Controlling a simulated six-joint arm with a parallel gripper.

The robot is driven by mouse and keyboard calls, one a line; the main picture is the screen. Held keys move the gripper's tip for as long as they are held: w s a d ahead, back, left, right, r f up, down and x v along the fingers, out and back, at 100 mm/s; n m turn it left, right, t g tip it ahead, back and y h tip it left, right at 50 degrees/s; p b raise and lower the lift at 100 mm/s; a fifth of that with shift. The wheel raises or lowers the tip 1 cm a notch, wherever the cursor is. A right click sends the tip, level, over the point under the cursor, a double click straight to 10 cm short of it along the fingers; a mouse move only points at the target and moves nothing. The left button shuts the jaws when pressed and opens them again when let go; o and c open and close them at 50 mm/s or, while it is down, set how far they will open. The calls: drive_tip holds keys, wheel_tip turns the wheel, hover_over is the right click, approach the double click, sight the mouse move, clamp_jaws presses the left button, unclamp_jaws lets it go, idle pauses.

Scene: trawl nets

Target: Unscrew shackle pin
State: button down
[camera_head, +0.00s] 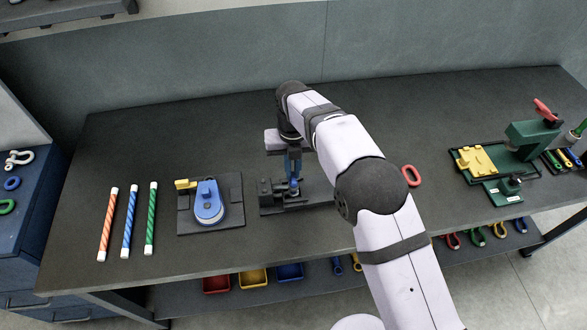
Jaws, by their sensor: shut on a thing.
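My gripper (293,178) points down over a dark fixture (270,203) at the middle of the bench. Its jaws are shut on a small part at the fixture, which looks like the shackle pin. The fingers and the arm hide most of that part, so its exact shape and thread cannot be seen. The shackle body in the fixture is also too small and covered to make out clearly.
Left of the fixture is a blue block (208,203) on a dark plate. Orange (108,223), blue (131,222) and green (151,219) striped rods lie further left. A red link (411,176) lies right of my arm. A green press (530,138) stands far right.

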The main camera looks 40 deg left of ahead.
sight(293, 174)
drive_tip(key=shift+s+d+f, duration=0.15)
drive_tip(key=shift+f, duration=0.2)
drive_tip(key=c, duration=1.9)
unclamp_jaws()
drive_tip(key=shift+o, duration=0.2)
drive_tip(key=shift+r, duration=0.1)
drive_tip(key=shift+r, duration=0.15)
drive_tip(key=shift+a+r+b, duration=0.2)
drive_tip(key=shift+r+b, duration=0.15)
drive_tip(key=shift+r, duration=0.2)
drive_tip(key=shift+r+b, duration=0.85)
drive_tip(key=shift+r, duration=2.15)
